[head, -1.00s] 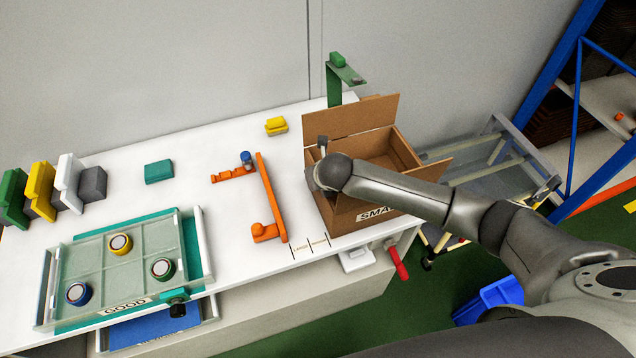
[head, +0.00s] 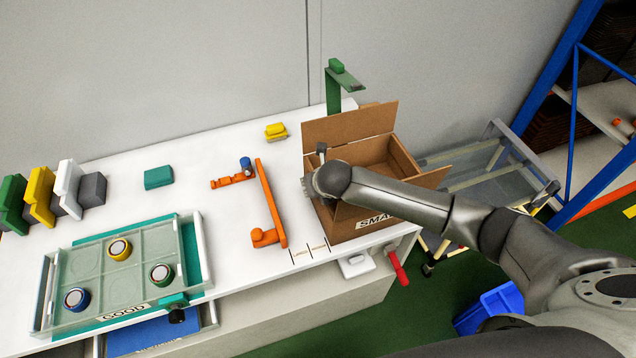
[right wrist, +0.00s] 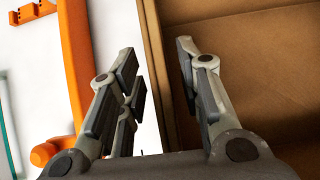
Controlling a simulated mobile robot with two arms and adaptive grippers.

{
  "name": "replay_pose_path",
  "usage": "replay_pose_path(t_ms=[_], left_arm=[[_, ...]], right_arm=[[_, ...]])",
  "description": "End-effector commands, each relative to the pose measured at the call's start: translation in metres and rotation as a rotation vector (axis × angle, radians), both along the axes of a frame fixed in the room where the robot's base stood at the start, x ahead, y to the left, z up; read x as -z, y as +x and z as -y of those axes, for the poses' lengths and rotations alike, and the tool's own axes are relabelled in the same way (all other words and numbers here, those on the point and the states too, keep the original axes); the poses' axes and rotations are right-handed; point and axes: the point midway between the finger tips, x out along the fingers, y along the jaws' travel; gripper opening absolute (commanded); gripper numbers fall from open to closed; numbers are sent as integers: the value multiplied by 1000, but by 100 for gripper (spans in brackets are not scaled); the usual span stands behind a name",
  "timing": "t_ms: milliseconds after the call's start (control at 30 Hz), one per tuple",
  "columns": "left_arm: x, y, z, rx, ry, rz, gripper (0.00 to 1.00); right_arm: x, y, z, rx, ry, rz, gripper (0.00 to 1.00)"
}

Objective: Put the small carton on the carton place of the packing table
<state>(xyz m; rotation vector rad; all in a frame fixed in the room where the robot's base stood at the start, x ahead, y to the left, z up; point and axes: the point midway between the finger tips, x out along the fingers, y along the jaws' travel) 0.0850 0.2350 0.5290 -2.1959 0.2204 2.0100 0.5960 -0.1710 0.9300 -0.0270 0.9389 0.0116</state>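The small carton (head: 348,226), brown with open flaps and a label beginning "SMA", stands upright at the right end of the white packing table (head: 215,150). Marked lines with small labels (head: 309,250) lie on the table by its front left corner. My right gripper (head: 314,172) is at the carton's left wall, its fingertips partly hidden by the wrist. In the right wrist view its fingers (right wrist: 157,60) are apart, with the carton wall (right wrist: 157,75) between them. A white gap shows between the left finger and the wall. My left gripper is not in view.
An orange fixture (head: 270,205) stands left of the carton, and a green stand (head: 333,92) behind it. A tray marked GOOD (head: 95,265) holds round parts at the left. A trolley (head: 480,170) and blue rack (head: 560,120) are to the right.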

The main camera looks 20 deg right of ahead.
Motion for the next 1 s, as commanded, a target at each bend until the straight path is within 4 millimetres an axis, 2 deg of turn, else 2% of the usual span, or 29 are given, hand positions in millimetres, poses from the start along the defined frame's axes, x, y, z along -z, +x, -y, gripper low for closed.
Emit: replay_pose_path(t_ms=[167, 700, 1000], left_arm=[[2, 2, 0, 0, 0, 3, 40], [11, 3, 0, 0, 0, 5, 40], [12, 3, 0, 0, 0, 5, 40]], right_arm=[[-13, -9, 0, -2, 1, 3, 33], [-84, -61, 0, -1, -1, 3, 33], [-97, -71, 0, 0, 0, 1, 33]])
